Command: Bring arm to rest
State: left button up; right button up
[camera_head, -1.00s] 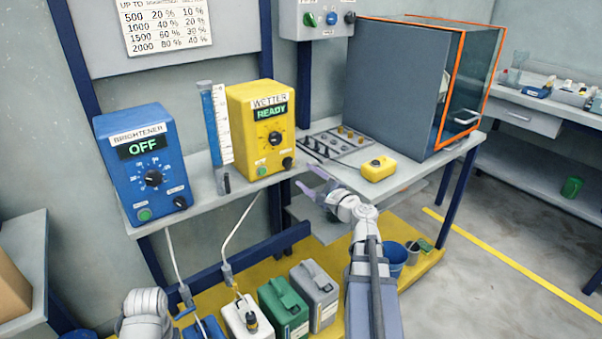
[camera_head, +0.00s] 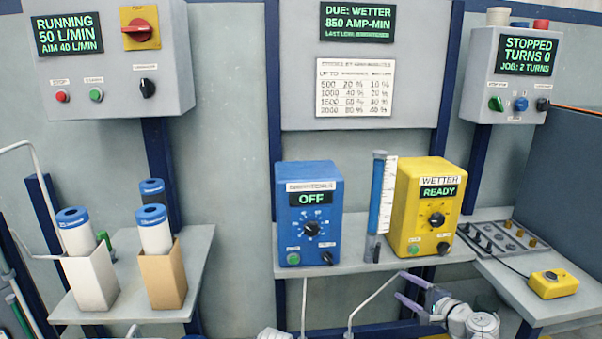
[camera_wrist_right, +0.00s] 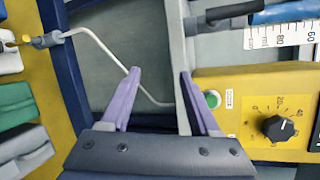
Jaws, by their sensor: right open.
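My right gripper (camera_head: 399,285) is at the lower right of the head view, in front of the shelf edge and below the yellow WETTER unit (camera_head: 422,208). Its two purple fingers are apart with nothing between them. In the right wrist view the open gripper (camera_wrist_right: 160,72) is empty too, with the yellow unit's green button and black dial (camera_wrist_right: 278,128) to the right of the fingers. A small grey piece of my left arm shows at the bottom edge of the head view; its gripper is out of sight.
A blue unit reading OFF (camera_head: 308,215) and a blue measuring tube (camera_head: 377,195) stand beside the yellow unit. A yellow pendant (camera_head: 553,284) lies on the right bench. Filter cartridges (camera_head: 154,229) stand in boxes at left. Wall panels (camera_head: 112,60) hang above.

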jog(key=s+a+f+n+g, duration=0.4)
jog(key=a+f+n+g, duration=0.15)
jog(key=a, duration=0.45)
jog(key=s+a+f+n+g, duration=0.4)
jog(key=a+f+n, duration=0.2)
jog(key=a, duration=0.4)
jog(key=s+a+f+n+g+h, duration=0.2)
jog(key=s+f+n+h, duration=0.15)
jog(key=s, duration=0.25)
jog(key=s+a+f+n+g+h, duration=0.2)
jog(key=s+n+g+h, duration=0.1)
jog(key=s+n, duration=0.25)
notch_tip(320, 180, up, 27)
jog(key=s+p, duration=0.1)
jog(key=p, duration=2.5)
jog(key=shift+s+d+r+h+p, duration=0.15)
jog(key=shift+d+h+p, duration=0.1)
jog(key=shift+h+p, duration=0.1)
